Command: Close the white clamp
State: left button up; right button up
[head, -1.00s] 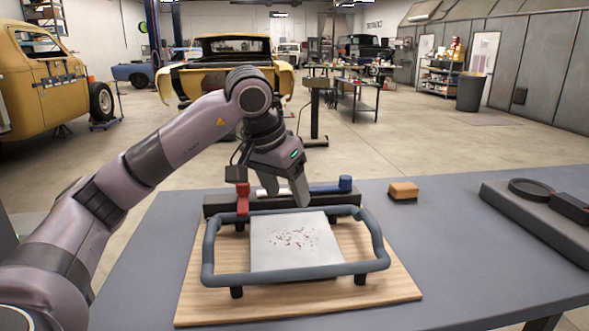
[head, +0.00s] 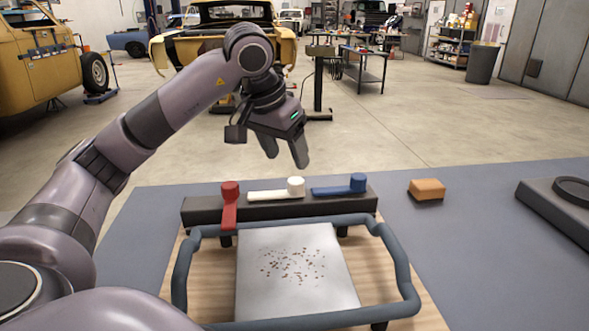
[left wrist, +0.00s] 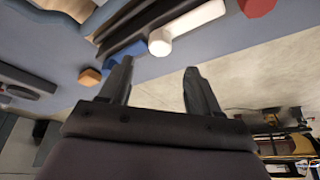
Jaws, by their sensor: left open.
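The white clamp (head: 275,194) is on a dark bar, between a red clamp and a blue clamp. Its round knob is at the right end and its lever lies along the bar to the left. My left gripper (head: 286,160) is open and empty, with its fingers pointing down above and beyond the white clamp, apart from it. In the left wrist view the white clamp (left wrist: 190,27) shows past the open fingertips (left wrist: 157,66), its knob ahead of the gap between them. My right gripper is not in view.
The red clamp's lever (head: 229,207) points toward me, while the blue clamp's lever (head: 338,189) lies along the dark bar (head: 205,212). A grey tubular frame (head: 405,275) surrounds a speckled metal plate (head: 290,265). An orange block (head: 427,188) sits to the right on the table.

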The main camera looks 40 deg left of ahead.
aim_at(296, 180)
pick_arm(q)
jog(key=shift+b+x, duration=0.5)
jog(key=shift+x, duration=3)
grip_shut()
